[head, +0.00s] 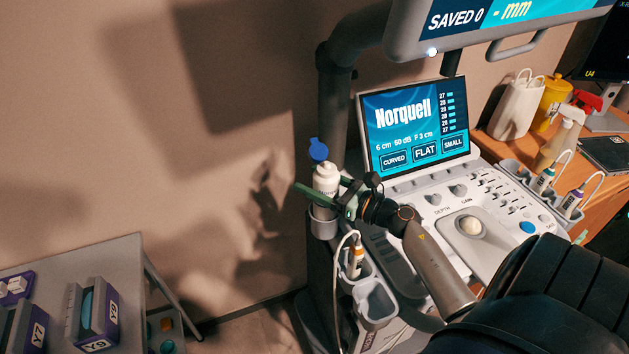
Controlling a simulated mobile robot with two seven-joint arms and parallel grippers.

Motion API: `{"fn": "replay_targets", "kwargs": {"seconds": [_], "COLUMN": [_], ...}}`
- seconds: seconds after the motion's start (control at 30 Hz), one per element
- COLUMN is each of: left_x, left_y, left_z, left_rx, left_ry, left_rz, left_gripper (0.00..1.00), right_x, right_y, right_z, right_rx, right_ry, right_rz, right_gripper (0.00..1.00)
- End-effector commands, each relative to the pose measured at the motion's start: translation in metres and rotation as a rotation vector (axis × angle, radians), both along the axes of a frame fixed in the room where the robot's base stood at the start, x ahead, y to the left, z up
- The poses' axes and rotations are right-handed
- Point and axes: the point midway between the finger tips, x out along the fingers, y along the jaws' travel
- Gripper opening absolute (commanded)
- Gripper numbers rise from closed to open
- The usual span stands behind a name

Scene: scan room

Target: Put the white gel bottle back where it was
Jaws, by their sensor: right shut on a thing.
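The white gel bottle (327,177) with a blue cap stands about upright at the left side of the ultrasound machine. My right gripper (328,194) reaches in from the right and is shut on the bottle's body, with a green finger across its front. A grey cup holder (323,224) is directly below the bottle. The bottle's lower end is hidden by the finger and the holder's rim, so I cannot tell how deep it sits. My left gripper is not in view.
A probe with an orange band (355,260) and its cable hang in a holder close below my right gripper. The machine's touch screen (415,125) and control panel (480,215) are to the right. A grey cart with labelled boxes (95,315) stands lower left. The wall side is free.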

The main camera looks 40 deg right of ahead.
Motion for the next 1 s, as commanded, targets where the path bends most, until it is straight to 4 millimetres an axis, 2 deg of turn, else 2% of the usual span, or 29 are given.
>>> {"fn": "replay_targets", "kwargs": {"seconds": [0.27, 0.3, 0.53, 0.83, 1.0], "left_x": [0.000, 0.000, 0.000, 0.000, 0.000], "left_y": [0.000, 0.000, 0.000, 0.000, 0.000], "left_z": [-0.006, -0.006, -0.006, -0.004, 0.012], "left_rx": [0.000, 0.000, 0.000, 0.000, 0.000], "left_ry": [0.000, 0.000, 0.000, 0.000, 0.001], "left_rz": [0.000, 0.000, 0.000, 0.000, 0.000], "left_gripper": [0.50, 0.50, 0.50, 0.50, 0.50], "right_x": [0.000, 0.000, 0.000, 0.000, 0.000], "right_y": [0.000, 0.000, 0.000, 0.000, 0.000], "right_z": [-0.004, -0.005, -0.005, -0.003, 0.011], "right_rx": [0.001, 0.000, 0.000, 0.000, 0.001], "right_ry": [-0.002, 0.000, 0.000, 0.000, -0.001], "right_rz": [0.000, 0.000, 0.000, 0.000, 0.000], "right_gripper": [0.46, 0.73, 0.99, 1.00, 1.00]}}
